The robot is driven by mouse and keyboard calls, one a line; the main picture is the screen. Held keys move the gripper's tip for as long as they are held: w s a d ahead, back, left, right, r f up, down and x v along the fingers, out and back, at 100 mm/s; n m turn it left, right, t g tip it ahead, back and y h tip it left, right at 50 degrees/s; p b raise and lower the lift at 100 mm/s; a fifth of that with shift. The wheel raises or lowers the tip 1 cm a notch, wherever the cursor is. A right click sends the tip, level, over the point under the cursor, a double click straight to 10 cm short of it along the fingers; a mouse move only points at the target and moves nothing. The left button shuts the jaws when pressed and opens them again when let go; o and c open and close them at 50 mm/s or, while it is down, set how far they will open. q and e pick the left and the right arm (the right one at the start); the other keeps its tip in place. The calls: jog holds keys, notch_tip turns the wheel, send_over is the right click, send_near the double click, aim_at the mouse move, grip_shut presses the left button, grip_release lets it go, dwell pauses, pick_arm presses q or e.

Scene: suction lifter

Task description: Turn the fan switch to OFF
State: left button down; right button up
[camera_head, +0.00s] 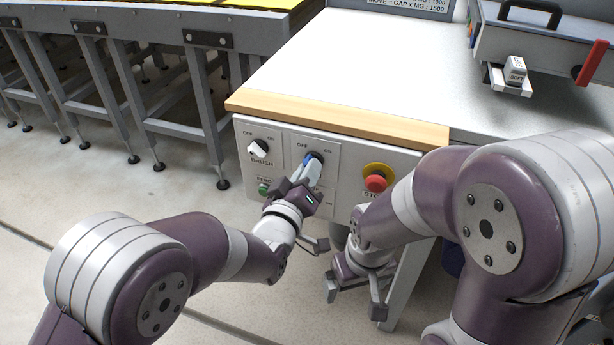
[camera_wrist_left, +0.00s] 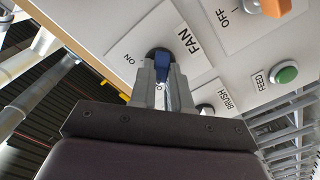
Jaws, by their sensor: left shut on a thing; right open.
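The fan switch (camera_head: 317,156) is a blue knob on a dark round base, on the front panel under OFF and ON marks. In the left wrist view the blue knob (camera_wrist_left: 162,68) sits between two grey fingertips beside the FAN label (camera_wrist_left: 188,38). My left gripper (camera_head: 312,171) is shut on this knob. ON shows left of the knob in the wrist view; the other mark is partly hidden by the fingers. Which mark the knob points to I cannot tell. My right gripper (camera_head: 355,300) is open and empty, low beside the panel.
The white BRUSH knob (camera_head: 258,149) is left of the fan switch, above a green FEED button (camera_head: 264,189). A red stop button (camera_head: 375,183) on yellow is to the right. An orange knob (camera_wrist_left: 276,6) shows in the wrist view. The wooden table edge (camera_head: 335,117) overhangs the panel.

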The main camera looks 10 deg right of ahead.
pick_arm(q)
jog(key=shift+f+n, duration=0.1)
jog(key=shift+n, duration=0.4)
jog(key=c, duration=1.1)
grip_release()
jog(key=shift+s, duration=0.1)
jog(key=p+v, duration=0.1)
jog(key=v, duration=1.1)
jog(key=shift+s+a, duration=0.2)
